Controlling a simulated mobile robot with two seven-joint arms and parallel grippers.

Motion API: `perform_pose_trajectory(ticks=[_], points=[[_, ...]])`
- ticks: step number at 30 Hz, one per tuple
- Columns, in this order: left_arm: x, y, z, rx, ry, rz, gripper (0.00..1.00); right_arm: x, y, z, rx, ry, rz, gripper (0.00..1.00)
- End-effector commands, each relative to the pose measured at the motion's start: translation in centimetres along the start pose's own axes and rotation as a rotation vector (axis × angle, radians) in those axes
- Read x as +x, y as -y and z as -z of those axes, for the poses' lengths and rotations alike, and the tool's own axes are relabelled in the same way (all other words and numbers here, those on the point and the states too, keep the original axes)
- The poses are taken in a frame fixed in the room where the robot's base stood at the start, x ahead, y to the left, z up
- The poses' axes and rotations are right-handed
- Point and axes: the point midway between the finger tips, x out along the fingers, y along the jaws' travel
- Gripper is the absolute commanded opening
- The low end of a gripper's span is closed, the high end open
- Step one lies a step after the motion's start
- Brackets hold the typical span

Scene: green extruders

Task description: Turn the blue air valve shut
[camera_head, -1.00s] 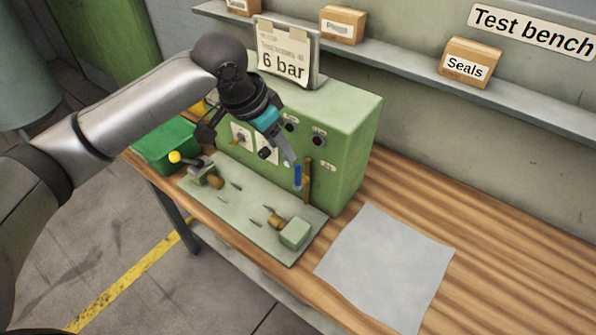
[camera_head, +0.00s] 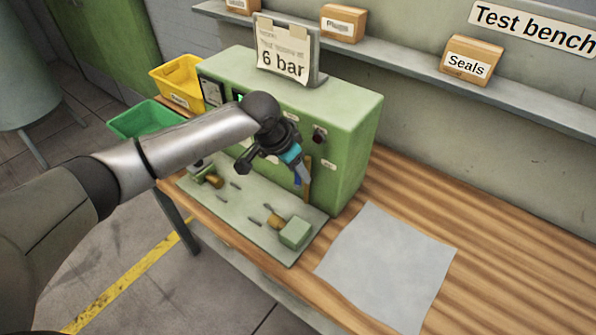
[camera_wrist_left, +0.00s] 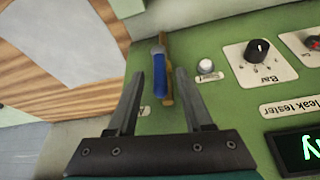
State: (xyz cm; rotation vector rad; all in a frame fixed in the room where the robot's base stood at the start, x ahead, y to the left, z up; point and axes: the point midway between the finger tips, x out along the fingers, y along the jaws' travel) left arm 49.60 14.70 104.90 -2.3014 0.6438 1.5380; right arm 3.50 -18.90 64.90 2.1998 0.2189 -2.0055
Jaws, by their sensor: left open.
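The blue air valve handle (camera_wrist_left: 159,74) lies lengthwise along a brass-coloured pipe (camera_wrist_left: 168,60) on the green tester's front. In the head view the handle (camera_head: 298,181) is partly covered by my gripper, and the pipe (camera_head: 308,180) runs upright beside it. My left gripper (camera_wrist_left: 159,73) is open and empty, with one finger on each side of the handle in the wrist view. I cannot tell how deep the fingers reach or whether they touch it. In the head view the left gripper (camera_head: 301,174) points down at the valve. My right gripper is out of view.
The green leak tester (camera_head: 345,150) stands on a wooden bench. A fixture plate (camera_head: 250,225) with small parts lies before it, and a grey sheet (camera_head: 385,260) to its right. Yellow (camera_head: 180,80) and green (camera_head: 145,118) bins are at left. A knob (camera_wrist_left: 257,50) and button (camera_wrist_left: 206,66) are near the valve.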

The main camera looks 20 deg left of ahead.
Motion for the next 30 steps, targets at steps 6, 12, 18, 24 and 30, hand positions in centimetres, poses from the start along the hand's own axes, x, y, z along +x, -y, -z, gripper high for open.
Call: perform_pose_trajectory(ticks=[6, 12, 18, 24, 30], points=[[1.22, 0.0, -0.02, 0.001, 0.0, 0.001, 0.51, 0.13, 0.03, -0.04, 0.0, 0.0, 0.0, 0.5], [1.27, 0.0, 0.0, 0.001, 0.0, 0.001, 0.51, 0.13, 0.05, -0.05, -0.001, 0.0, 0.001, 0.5], [1.25, 0.01, -0.01, 0.001, 0.0, 0.001, 0.36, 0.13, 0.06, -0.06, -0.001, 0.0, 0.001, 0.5], [1.23, 0.02, -0.01, 0.001, 0.0, 0.001, 0.14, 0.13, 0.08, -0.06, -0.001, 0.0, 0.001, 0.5], [1.23, 0.02, -0.02, 0.0, 0.0, 0.001, 0.0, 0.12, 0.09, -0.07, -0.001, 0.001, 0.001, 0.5]])
